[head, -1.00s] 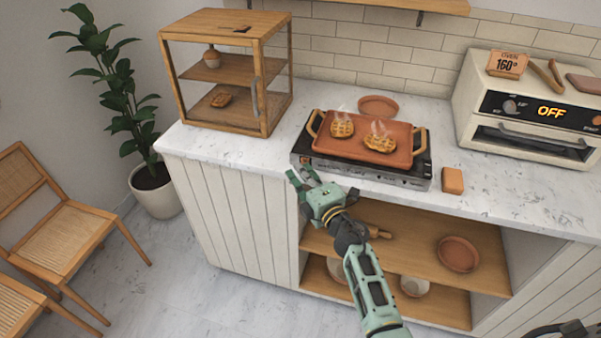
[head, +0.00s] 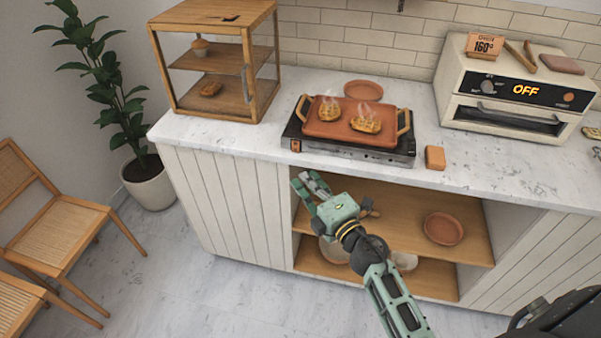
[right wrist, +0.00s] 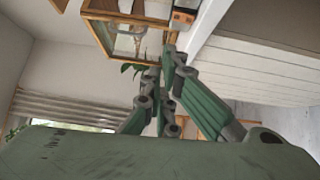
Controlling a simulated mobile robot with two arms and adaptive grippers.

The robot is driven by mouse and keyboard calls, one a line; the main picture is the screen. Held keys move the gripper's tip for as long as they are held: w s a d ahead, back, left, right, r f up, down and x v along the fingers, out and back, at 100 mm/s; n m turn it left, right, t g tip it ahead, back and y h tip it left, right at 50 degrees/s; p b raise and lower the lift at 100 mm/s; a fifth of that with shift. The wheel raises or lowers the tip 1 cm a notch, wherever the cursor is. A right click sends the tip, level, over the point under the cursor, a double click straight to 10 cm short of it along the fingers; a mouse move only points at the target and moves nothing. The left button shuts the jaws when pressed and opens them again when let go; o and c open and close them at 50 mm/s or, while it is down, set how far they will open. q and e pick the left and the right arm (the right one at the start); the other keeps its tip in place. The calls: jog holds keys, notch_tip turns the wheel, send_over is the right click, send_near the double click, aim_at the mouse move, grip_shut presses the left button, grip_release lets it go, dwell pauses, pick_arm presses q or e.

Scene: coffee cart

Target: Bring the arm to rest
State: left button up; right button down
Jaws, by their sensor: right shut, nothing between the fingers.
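My right gripper (head: 308,187) is green with grey fingertips. In the head view it is in front of the counter's open shelves, below the counter's front edge. It is shut and holds nothing. In the right wrist view its fingers (right wrist: 168,75) come together, with the glass-fronted cabinet beyond. My left gripper is not in view. A dark part of my own body shows at the bottom right of the head view.
A terracotta tray (head: 325,130) with two steaming waffles sits on a burner (head: 345,150). A wooden cabinet (head: 160,65), an orange block (head: 435,157) and an oven (head: 460,104) reading OFF stand on the counter (head: 500,172). Chairs (head: 60,225) and a plant (head: 108,85) are left. Floor between is clear.

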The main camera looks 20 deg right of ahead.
jog(key=shift+s+d, duration=0.1)
jog(key=shift+s, duration=0.05)
dwell(0.4)
jog(key=s+f+m+g+h, duration=0.1)
jog(key=s+f+m+g, duration=0.4)
jog(key=f, duration=0.7)
jog(key=s+d+f+m+h, duration=0.1)
jog(key=s+f+m, duration=0.35)
jog(key=f, duration=0.75)
jog(key=s+f+m+g+h, duration=0.1)
jog(key=s+f+m+g, duration=0.15)
jog(key=s+f, duration=0.75)
jog(key=s+f+m+g, duration=0.2)
jog(key=s+f, duration=0.4)
jog(key=s, duration=0.4)
jog(key=s+f+m+g, duration=0.2)
jog(key=s+f+g, duration=0.2)
jog(key=s, duration=0.6)
jog(key=s+f+m+g, duration=0.2)
jog(key=s+f+g, duration=0.1)
jog(key=s+f, duration=0.5)
jog(key=s, duration=0.2)
jog(key=shift+s+d+h, duration=0.15)
jog(key=shift+s+h, duration=0.15)
jog(key=shift+s, duration=0.1)
